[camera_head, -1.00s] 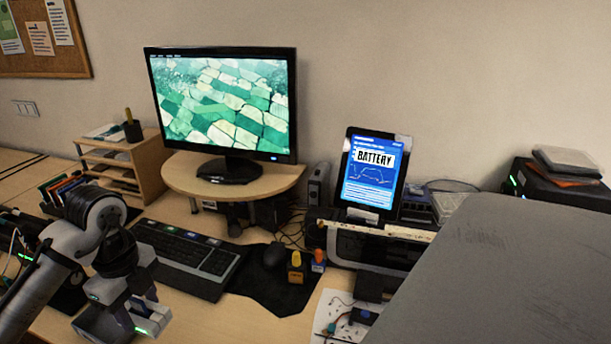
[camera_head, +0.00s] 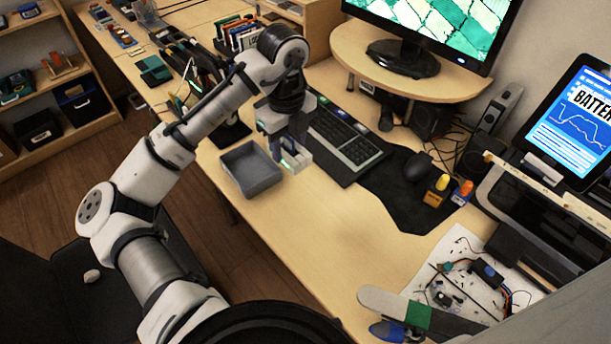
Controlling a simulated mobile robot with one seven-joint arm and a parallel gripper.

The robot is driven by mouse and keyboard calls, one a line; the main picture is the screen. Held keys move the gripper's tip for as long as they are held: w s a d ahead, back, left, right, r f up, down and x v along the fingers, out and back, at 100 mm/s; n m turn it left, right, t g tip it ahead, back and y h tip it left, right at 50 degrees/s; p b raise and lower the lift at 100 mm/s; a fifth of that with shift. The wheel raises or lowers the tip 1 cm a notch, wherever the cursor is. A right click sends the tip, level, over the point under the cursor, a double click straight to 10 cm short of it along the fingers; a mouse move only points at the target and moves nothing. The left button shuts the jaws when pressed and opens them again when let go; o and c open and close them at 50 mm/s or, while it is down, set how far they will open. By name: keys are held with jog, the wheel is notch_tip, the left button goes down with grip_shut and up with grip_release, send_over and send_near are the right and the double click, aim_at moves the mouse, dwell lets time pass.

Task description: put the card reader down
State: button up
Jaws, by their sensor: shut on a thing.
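My gripper (camera_head: 290,154) is low over the desk, between the grey tray and the keyboard. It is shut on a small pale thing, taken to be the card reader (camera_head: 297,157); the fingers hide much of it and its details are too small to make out. A small green light shows at the fingertips. I cannot tell whether the held thing touches the desk top (camera_head: 330,225).
An open grey tray (camera_head: 262,188) sits just left of my gripper at the desk's front edge. The keyboard (camera_head: 350,143) is close on the right, with the mouse (camera_head: 417,167) beyond. Bare desk lies in front. Card-like items (camera_head: 237,36) stand behind.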

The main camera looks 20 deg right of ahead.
notch_tip(320, 180, down, 18)
jog(key=shift+r+p, duration=0.15)
jog(key=shift+p, duration=0.9)
jog(key=shift+f, duration=0.2)
jog(key=o, duration=1)
jog(key=shift+r, duration=0.1)
jog(key=shift+r, duration=0.25)
notch_tip(320, 180, up, 12)
jog(key=b, duration=0.2)
jog(key=shift+d, duration=0.1)
